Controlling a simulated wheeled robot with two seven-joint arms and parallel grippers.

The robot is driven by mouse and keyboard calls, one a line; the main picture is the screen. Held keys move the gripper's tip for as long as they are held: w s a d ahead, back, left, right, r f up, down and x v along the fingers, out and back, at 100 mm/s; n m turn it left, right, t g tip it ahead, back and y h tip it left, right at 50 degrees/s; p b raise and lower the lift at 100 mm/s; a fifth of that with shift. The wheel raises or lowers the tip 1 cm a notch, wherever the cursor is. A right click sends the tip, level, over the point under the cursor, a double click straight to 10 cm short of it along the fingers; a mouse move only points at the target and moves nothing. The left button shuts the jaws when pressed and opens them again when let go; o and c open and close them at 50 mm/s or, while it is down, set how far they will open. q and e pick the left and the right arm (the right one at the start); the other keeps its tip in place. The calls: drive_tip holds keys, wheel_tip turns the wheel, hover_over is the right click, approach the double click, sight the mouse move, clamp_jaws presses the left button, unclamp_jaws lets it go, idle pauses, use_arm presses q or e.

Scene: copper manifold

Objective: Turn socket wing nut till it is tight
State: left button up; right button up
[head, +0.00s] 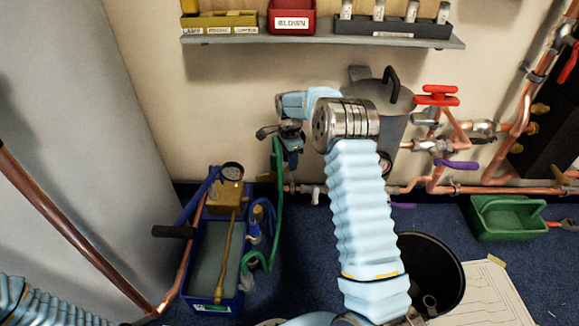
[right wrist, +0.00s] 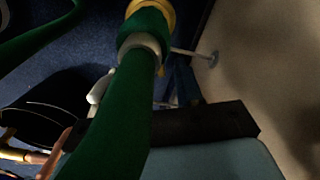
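I cannot pick out the socket wing nut with certainty. In the head view my right gripper (head: 291,140) is by the wall, at the upper end of a green hose (head: 277,165). In the right wrist view the green hose (right wrist: 115,125) runs close past the camera, across a dark bar (right wrist: 215,122). A pale ring (right wrist: 145,43) sits around the hose, with a yellow collar (right wrist: 160,12) beyond it. A small white wing-like part (right wrist: 99,88) shows beside the hose. The fingertips are too small and dark to read. My left gripper is out of view.
A blue tub (head: 213,265) with a pump and gauge stands at left. Copper pipes with a red handle (head: 436,95) and a purple lever (head: 456,164) line the wall at right. A black bucket (head: 440,265) and a green tray (head: 506,218) are on the floor. A shelf (head: 320,39) hangs above.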

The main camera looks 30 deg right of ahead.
drive_tip(key=shift+f, duration=1.2)
clamp_jaws()
idle(0.6)
